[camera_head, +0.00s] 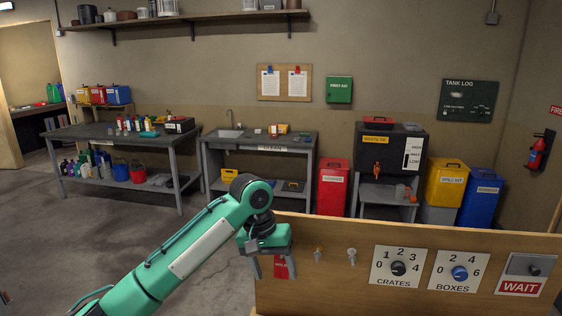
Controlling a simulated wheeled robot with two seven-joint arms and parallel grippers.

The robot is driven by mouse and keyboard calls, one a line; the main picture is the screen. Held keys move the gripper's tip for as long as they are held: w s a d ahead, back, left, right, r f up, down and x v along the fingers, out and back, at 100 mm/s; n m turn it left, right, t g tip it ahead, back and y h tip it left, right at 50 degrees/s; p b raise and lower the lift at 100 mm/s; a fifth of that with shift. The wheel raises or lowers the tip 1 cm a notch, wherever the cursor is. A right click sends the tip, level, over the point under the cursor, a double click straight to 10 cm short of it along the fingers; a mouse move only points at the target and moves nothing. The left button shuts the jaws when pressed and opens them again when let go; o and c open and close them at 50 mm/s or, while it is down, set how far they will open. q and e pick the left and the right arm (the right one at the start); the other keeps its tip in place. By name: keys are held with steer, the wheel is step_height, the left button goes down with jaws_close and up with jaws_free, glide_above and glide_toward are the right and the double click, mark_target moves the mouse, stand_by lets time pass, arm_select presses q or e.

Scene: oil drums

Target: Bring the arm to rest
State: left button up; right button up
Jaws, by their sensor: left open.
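My left gripper (272,266) hangs at the end of my green left arm (190,248), which comes in from the lower left. The gripper points down in front of the left end of a wooden panel. Its two fingers are apart, and a small red tag (281,267) on the panel shows beside and between them. I cannot tell whether the fingers touch the tag. I see nothing held. My right gripper is not in view.
The wooden panel (380,222) carries a crates dial (398,268), a boxes dial (460,273) and a WAIT sign (520,287). Behind it stand a sink bench (282,141), a black tank (378,157) and coloured bins. Bare floor (110,235) lies at the left.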

arm_select(q)
steer(key=s+a+f+t+h, duration=0.1)
steer(key=s+a+f, duration=0.1)
steer(key=s+f, duration=0.65)
steer(key=s+a+f+t+h, duration=0.15)
steer(key=s+f, duration=0.45)
steer(key=f, duration=0.6)
steer(key=s+a+f+t+y, duration=0.1)
steer(key=s+a+f+y, duration=0.15)
steer(key=s+a, duration=0.7)
steer(key=s+a+f+t+y, duration=0.1)
steer(key=s+a+f+y, duration=0.15)
steer(key=s+a, duration=0.7)
step_height(320, 180, down, 34)
steer(key=s+d+g+b, duration=0.1)
steer(key=s+g, duration=0.1)
steer(key=s+a+f+g+b, duration=0.1)
steer(key=s+a+f, duration=0.2)
steer(key=s+f, duration=1.6)
steer(key=shift+f, duration=0.35)
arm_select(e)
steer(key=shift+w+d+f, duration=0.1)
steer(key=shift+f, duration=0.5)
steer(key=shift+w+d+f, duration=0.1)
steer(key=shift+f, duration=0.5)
arm_select(q)
steer(key=shift+s, duration=0.1)
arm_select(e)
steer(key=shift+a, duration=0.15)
